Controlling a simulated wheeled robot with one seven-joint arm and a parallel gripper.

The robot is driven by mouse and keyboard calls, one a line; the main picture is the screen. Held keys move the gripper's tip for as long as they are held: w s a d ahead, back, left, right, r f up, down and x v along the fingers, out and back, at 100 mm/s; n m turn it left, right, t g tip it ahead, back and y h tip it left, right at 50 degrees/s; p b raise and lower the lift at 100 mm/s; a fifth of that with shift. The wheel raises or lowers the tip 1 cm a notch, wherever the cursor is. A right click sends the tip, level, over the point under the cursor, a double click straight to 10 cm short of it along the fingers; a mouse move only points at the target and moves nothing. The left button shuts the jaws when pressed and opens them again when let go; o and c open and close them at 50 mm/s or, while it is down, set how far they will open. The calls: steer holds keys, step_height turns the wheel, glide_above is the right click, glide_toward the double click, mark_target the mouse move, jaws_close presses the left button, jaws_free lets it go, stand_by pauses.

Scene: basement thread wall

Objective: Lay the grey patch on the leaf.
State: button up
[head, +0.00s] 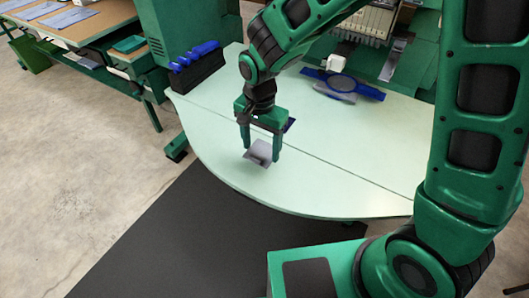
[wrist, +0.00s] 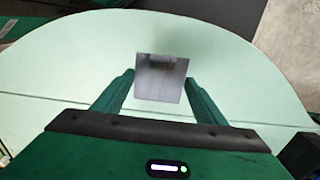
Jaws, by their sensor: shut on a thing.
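My gripper (head: 261,153) is shut on the grey patch (head: 258,152), a small thin square. In the wrist view the patch (wrist: 161,78) sits flat between the two fingertips (wrist: 160,88). The pale green tabletop has a seam across it, and its rounded front part, which I take for the leaf (head: 315,190), lies under my gripper. The patch looks tilted in the head view and close over the leaf. I cannot tell whether it touches the surface.
A black rack with blue tops (head: 198,72) stands at the table's left edge. A blue hoop (head: 343,86) lies at the back by the green machine. The leaf right of my gripper is clear.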

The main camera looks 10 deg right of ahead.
mark_target(264, 150)
steer(key=shift+w+d+f, duration=0.55)
steer(key=shift+d+f, duration=0.05)
steer(key=shift+f, duration=1.9)
steer(key=shift+f, duration=0.1)
steer(key=o, duration=1)
